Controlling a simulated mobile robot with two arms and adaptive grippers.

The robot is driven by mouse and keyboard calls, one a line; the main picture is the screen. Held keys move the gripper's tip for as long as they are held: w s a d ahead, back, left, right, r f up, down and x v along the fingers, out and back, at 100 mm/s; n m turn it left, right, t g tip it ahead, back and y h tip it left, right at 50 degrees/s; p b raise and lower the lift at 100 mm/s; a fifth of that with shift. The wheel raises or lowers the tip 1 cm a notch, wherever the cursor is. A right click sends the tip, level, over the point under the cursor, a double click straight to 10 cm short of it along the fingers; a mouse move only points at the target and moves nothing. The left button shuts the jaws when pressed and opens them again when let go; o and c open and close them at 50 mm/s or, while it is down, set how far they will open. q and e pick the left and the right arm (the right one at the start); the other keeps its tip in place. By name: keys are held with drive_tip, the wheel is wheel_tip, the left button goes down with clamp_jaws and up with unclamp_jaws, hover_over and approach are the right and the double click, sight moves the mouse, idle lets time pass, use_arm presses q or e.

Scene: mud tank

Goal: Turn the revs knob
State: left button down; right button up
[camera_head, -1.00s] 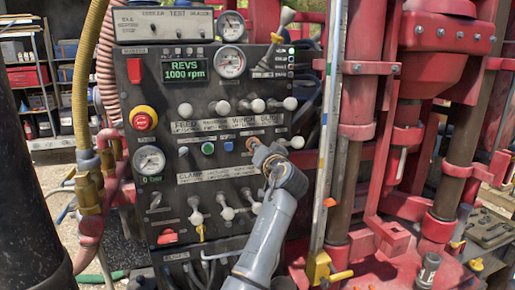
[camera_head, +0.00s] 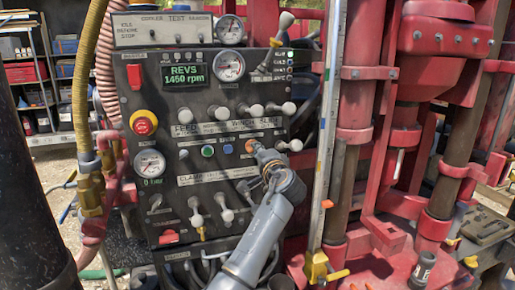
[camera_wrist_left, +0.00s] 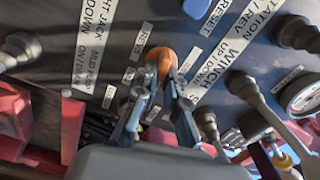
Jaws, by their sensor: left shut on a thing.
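The revs knob (camera_wrist_left: 161,60) is a small orange-brown knob on the black control panel (camera_head: 219,118). In the wrist view it sits between the fingers of my left gripper (camera_wrist_left: 160,82), which are shut on it. In the head view the gripper (camera_head: 254,148) reaches the panel's right side from below, and its fingers hide most of the knob. The green display (camera_head: 185,75) near the panel's top reads REVS 1450 rpm. My right gripper does not show.
A red emergency button (camera_head: 143,123) and gauges sit on the panel. Red drill-rig columns (camera_head: 357,100) and a yellow clamp (camera_head: 317,267) stand to the right.

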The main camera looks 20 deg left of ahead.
use_arm(q)
drive_tip(key=shift+m, duration=0.4)
drive_tip(key=c, duration=1.4)
unclamp_jaws()
drive_tip(key=shift+a, duration=0.1)
drive_tip(key=v, duration=1.2)
drive_tip(key=shift+w, duration=0.1)
